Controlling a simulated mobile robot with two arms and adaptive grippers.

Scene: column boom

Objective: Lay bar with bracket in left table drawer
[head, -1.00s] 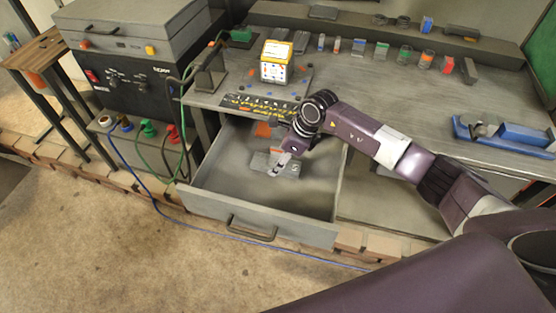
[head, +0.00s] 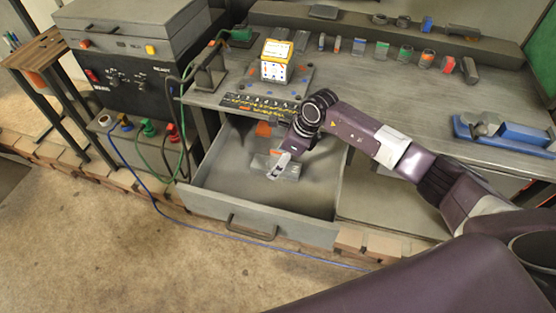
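The open left table drawer (head: 215,183) is pulled out below the worktop. My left gripper is out of view.
An orange item (head: 264,129) lies at the drawer's back. The worktop (head: 360,90) above carries a white-and-yellow box (head: 276,62) and a row of small parts. A blue tool (head: 520,135) is at the right. Cables hang from the black unit (head: 125,85) left of the drawer. The drawer's front floor is clear.

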